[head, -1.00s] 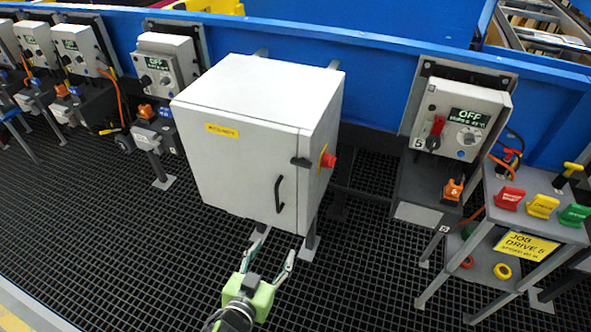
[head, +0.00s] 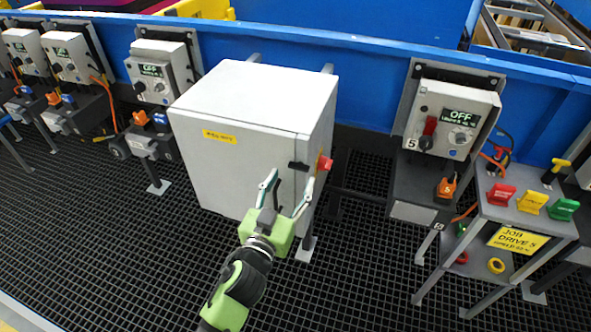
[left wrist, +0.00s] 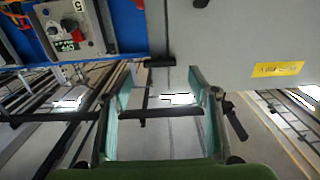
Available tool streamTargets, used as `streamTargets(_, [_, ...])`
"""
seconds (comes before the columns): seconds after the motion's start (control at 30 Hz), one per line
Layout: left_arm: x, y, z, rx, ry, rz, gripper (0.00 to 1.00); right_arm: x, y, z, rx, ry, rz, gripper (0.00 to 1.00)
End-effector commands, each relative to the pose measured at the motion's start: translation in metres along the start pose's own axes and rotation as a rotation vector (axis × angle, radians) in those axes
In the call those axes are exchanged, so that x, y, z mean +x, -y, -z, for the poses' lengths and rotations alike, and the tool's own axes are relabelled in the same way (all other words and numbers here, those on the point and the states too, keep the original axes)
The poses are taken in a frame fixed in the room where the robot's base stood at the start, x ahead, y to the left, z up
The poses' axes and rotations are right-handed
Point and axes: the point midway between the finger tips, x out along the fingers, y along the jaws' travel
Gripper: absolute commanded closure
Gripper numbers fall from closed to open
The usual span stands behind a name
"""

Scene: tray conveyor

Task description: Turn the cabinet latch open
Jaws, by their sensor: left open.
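The grey cabinet (head: 215,160) stands with its door toward me. Its black latch (head: 298,166) sits at the door's right edge and lies roughly level; the cabinet door is shut. The latch also shows in the left wrist view (left wrist: 160,61), beyond and between the fingertips. My left gripper (head: 289,184) is open and empty in front of the door's right edge, with its fingertips just below the latch in the head view. No contact with the latch is visible. The black door handle (head: 277,188) is partly hidden by the gripper. My right gripper is not in view.
A red knob (head: 325,163) juts from the cabinet's right side. Control box 5 (head: 455,118) and a jog-drive stand (head: 520,215) with coloured switches stand to the right. More control boxes line the blue conveyor frame at left. The dark grating floor in front is clear.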

Motion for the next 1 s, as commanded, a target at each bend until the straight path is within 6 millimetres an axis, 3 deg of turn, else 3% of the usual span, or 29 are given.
streamTargets(0.23, [0.033, 0.0, 0.001, 0.001, 0.0, 0.0, 0.46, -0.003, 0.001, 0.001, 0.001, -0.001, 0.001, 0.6])
streamTargets(0.63, [0.039, 0.0, 0.0, 0.0, 0.0, 0.0, 0.46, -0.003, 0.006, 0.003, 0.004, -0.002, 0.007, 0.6])
streamTargets(0.77, [0.039, 0.0, 0.0, 0.0, 0.0, 0.0, 0.8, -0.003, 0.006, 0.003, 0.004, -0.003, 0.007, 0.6])
streamTargets(0.8, [0.039, 0.0, 0.0, 0.0, 0.0, 0.0, 0.84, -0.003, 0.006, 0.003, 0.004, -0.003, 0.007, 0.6])
streamTargets(1.0, [0.039, 0.0, 0.0, 0.004, 0.0, 0.0, 0.84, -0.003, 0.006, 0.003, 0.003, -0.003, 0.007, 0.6])
